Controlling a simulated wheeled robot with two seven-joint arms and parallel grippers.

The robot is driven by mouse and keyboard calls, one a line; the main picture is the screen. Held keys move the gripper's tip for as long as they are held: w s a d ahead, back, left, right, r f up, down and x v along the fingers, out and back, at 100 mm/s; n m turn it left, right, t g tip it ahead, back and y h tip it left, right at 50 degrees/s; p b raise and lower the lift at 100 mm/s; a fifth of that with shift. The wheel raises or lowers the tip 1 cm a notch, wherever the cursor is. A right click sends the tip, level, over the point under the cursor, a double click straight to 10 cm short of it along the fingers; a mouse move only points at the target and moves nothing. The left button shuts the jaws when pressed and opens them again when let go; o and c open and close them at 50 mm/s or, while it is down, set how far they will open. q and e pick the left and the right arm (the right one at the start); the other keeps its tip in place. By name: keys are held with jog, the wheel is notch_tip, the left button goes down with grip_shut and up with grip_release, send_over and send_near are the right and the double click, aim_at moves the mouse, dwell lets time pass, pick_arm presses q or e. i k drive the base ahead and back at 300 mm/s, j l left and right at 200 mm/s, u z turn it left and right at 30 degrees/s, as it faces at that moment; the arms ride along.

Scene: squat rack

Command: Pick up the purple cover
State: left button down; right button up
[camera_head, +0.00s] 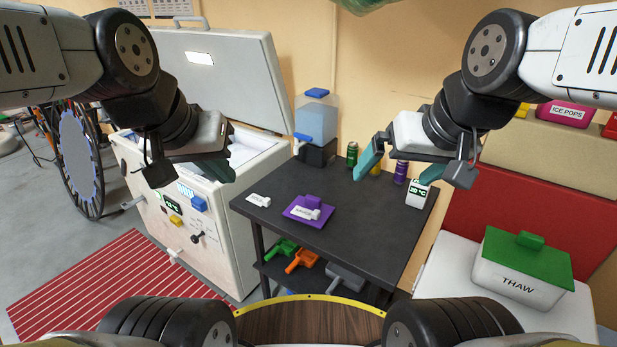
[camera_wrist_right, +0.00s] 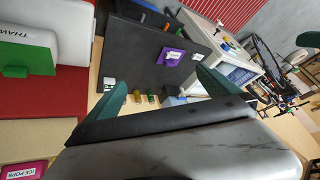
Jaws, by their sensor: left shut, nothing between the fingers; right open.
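The purple cover (camera_head: 305,211) lies flat on the dark table (camera_head: 262,186), with a raised purple handle and a white label on it. It also shows in the right wrist view (camera_wrist_right: 169,57). My left gripper (camera_head: 190,175) is shut and empty, left of the cover in front of the open white freezer. My right gripper (camera_head: 412,168) is open and empty, above the table's right side, to the right of the cover and apart from it.
A white thermometer box (camera_head: 418,194) stands at the table's right edge, cans (camera_head: 352,154) and a blue-topped dispenser (camera_head: 317,115) at the back. A white tag (camera_head: 258,200) lies left of the cover. Scoops (camera_head: 302,261) sit on the lower shelf. The THAW box (camera_head: 520,275) is at right.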

aim_at(311, 202)
jog(key=i+j+z, duration=0.15)
jog(key=j, duration=0.25)
jog(key=i+j+z, duration=0.15)
jog(key=j, duration=0.3)
jog(key=i+j+z, duration=0.15)
jog(key=j, duration=0.3)
jog(key=i+j+z, duration=0.15)
jog(key=j, duration=0.3)
